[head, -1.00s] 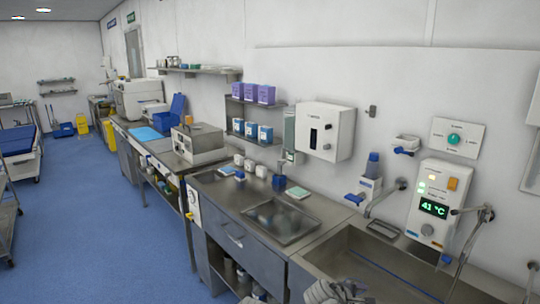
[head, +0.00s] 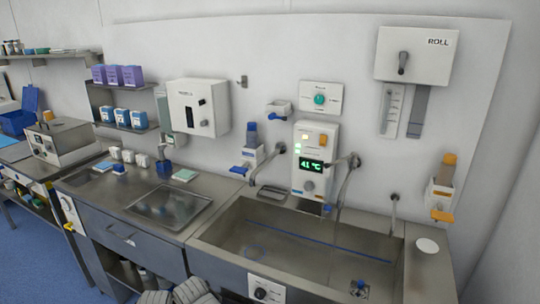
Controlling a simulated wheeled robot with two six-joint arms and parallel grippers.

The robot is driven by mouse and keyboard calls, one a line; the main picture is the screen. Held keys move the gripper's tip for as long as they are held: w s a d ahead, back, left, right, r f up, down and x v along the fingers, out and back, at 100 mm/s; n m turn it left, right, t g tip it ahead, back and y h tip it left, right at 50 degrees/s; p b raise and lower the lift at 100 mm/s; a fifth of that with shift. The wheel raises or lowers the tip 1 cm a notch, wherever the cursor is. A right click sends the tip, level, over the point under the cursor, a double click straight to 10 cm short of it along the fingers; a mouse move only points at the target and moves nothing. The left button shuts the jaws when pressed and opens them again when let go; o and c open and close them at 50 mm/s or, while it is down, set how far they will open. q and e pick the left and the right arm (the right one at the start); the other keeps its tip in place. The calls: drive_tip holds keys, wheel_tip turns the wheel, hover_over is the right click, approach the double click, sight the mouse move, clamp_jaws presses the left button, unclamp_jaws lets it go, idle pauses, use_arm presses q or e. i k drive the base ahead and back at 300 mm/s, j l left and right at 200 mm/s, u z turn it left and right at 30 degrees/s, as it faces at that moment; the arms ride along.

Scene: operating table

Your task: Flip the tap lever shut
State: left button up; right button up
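A wall tap (head: 353,161) sits just right of the panel reading 41 °C, above the large steel sink (head: 225,232). A short dark lever (head: 332,163) sticks out to the left from its body. Its thin grey spout curves down over the sink; I cannot tell whether water runs from it. Another curved spout (head: 267,162) is left of the panel, and a thinner pipe (head: 394,212) is further right. Grey ribbed parts at the bottom edge seem to be mine, but I see no gripper fingers.
The control panel (head: 317,140) and a blue-topped dispenser (head: 250,152) are close to the taps. A roll dispenser (head: 416,54) and an orange-topped bottle (head: 442,185) are at right. A white disc (head: 427,245) lies on the right rim. The sink's middle is mostly clear.

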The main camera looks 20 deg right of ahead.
sight(353, 156)
drive_tip(key=z, duration=1.4)
drive_tip(key=j+u, duration=0.1)
drive_tip(key=j, duration=0.85)
drive_tip(key=i+j, duration=0.15)
drive_tip(key=j, duration=0.8)
drive_tip(key=l, duration=0.25)
drive_tip(key=i+u, duration=0.05)
